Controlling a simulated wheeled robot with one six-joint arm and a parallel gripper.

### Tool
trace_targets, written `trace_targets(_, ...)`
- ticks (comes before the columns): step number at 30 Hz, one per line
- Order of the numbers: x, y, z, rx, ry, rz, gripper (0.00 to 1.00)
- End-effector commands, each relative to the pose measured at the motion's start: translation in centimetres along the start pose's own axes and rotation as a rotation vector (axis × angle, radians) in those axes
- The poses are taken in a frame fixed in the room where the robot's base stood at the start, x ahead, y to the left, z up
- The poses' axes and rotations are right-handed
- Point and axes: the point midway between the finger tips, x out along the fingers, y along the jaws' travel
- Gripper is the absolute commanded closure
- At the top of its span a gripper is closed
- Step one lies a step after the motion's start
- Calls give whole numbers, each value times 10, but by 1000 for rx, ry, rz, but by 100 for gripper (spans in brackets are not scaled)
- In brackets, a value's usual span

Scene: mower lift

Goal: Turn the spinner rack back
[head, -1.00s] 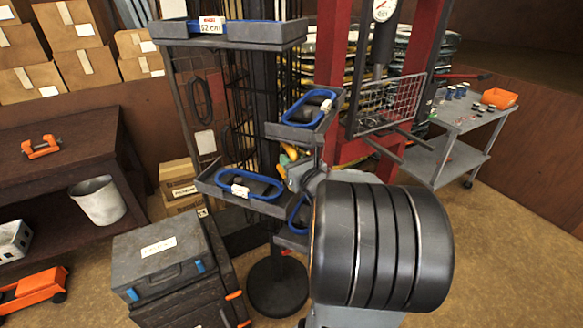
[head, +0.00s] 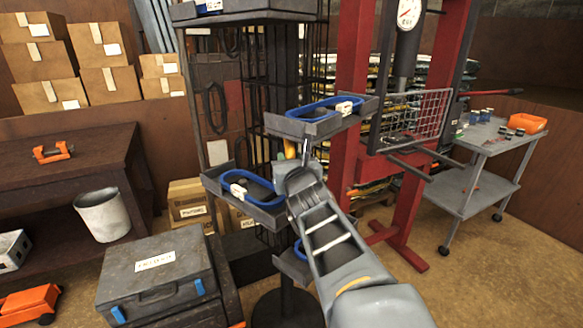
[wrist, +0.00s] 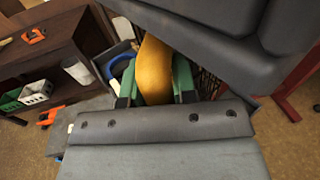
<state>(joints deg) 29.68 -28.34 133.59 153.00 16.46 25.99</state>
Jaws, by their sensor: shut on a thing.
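The spinner rack stands in the middle of the head view, a dark post with grey trays at several heights. Its upper right tray (head: 285,127) and middle left tray (head: 247,205) hold blue-rimmed items with white tags. My gripper (head: 292,160) reaches up to the rack between these trays. In the wrist view its green fingers (wrist: 155,90) are shut on a yellow-orange grip (wrist: 153,65), one finger on each side. The grip shows in the head view as a small yellow piece (head: 290,149). My wrist hides where it joins the rack.
A red press frame (head: 352,110) with a wire guard stands close on the right. A grey cart (head: 470,165) is further right. A grey case (head: 155,265) sits at the front left, near a dark bench (head: 65,160) and a bucket (head: 100,215).

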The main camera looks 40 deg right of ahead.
Motion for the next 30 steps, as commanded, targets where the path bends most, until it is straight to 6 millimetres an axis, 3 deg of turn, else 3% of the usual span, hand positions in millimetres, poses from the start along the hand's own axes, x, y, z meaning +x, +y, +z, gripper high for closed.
trace_targets(1,0,2,10,-9,-25,7,100)
trace_targets(10,0,2,11,-10,-23,6,100)
trace_targets(11,0,2,11,-10,-23,6,74)
trace_targets(18,0,0,9,-7,-20,1,51)
trace_targets(30,0,-1,6,-3,-11,-2,49)
